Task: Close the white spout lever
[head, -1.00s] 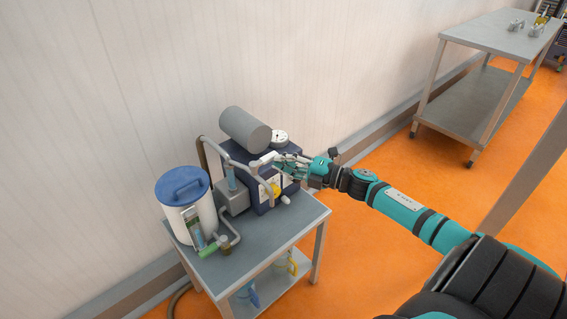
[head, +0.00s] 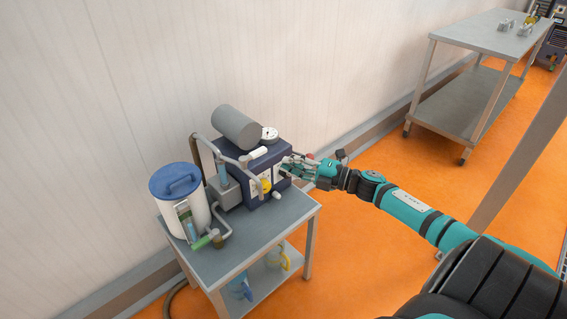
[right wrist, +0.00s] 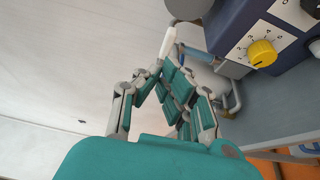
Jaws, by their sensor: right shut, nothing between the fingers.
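The white spout lever (head: 258,153) is a short white bar at the top of the pipe on the dark blue machine (head: 266,173). It lies slightly tilted, its right end a little higher. In the right wrist view the white bar (right wrist: 168,43) shows just beyond my fingertips. My right gripper (head: 286,164) is shut and empty, to the right of the lever in the head view. The right wrist view shows its teal and grey fingers (right wrist: 166,70) closed together near the bar; whether they touch it I cannot tell. My left gripper is out of view.
A grey cylinder (head: 236,127) and a round gauge (head: 269,134) top the machine. A blue-lidded white container (head: 180,200) stands left on the cart (head: 240,248).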

